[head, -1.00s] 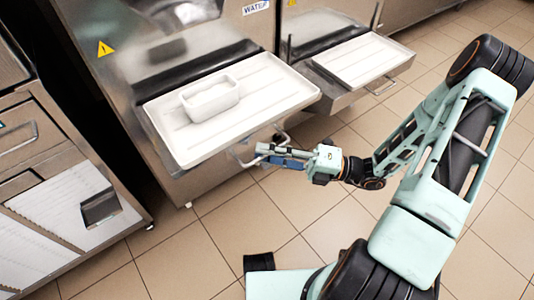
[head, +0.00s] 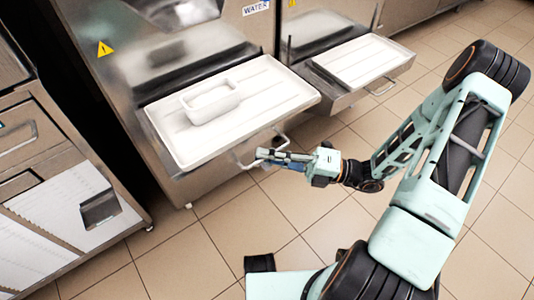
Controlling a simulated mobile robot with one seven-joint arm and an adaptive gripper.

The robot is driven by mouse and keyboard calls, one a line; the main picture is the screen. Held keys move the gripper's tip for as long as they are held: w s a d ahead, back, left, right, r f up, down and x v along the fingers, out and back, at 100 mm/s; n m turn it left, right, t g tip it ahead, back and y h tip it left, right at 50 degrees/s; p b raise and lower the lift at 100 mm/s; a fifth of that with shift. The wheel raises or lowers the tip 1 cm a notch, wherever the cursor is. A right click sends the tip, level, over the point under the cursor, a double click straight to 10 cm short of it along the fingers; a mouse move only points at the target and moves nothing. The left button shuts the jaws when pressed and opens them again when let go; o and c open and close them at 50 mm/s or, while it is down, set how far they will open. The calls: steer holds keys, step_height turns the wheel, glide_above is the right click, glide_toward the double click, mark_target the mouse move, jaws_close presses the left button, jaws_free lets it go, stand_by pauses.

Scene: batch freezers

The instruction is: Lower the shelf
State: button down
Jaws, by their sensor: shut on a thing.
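The shelf (head: 270,108) is a white ribbed tray sticking out from the front of the left steel freezer. It looks roughly level. A thin metal bar handle (head: 241,165) hangs under its front edge. My gripper (head: 262,155) is at this handle, just in front of and below the shelf's front edge, and is shut on it. The exact contact between the fingers and the bar is too small to see. A white rectangular container (head: 211,108) stands on the shelf toward its back left.
A second freezer to the right has a similar white shelf (head: 362,62) with its own bar handle (head: 383,88). A steel cabinet with drawers (head: 45,165) stands at the left. The tiled floor (head: 215,250) in front of the shelf is clear.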

step_height(320, 180, down, 12)
steer(key=b, duration=0.3)
steer(key=shift+b, duration=0.35)
steer(key=shift+r, duration=0.1)
steer(key=c, duration=2.3)
jaws_free()
steer(key=shift+o, duration=1.1)
steer(key=shift+r, duration=0.1)
steer(key=v, duration=1.2)
steer(key=shift+s, duration=0.1)
